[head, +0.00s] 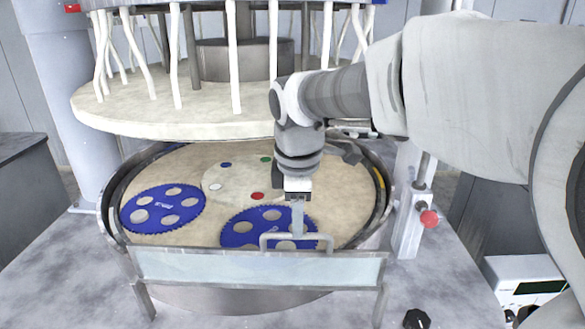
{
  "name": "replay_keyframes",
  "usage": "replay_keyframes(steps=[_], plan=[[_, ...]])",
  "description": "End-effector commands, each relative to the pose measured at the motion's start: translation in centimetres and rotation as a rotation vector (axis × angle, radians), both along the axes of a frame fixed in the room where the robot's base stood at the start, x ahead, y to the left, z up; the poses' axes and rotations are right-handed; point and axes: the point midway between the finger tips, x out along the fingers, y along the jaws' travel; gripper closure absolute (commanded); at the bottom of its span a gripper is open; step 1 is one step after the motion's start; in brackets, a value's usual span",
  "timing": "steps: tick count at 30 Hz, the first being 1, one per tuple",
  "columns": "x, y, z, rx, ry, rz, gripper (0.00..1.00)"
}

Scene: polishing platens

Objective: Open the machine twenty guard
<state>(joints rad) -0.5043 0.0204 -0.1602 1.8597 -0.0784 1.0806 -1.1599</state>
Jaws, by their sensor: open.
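The guard (200,266) is a long pale, see-through panel in a grey frame, standing across the front of the round polishing machine (112,215). No machine number is readable.
Blue toothed discs (162,208) lie on the beige platen (225,160). A large upper plate (165,118) with white hoses hangs above. A post with a red knob (429,218) stands at right, near a white control box (525,282).

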Motion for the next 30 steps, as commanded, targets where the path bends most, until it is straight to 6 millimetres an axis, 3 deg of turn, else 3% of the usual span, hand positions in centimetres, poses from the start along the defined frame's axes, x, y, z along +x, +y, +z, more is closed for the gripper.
replay_keyframes(steps=[6, 17, 25, 30], plan=[[0.5, 0.0, -2.6, -0.001, 0.002, 0.000, 0.53], [0.6, 0.0, -3.2, 0.000, 0.000, 0.000, 0.53], [0.6, 0.0, -3.2, 0.000, 0.000, 0.000, 0.98], [0.6, 0.0, -3.1, 0.000, 0.000, 0.000, 1.00]])
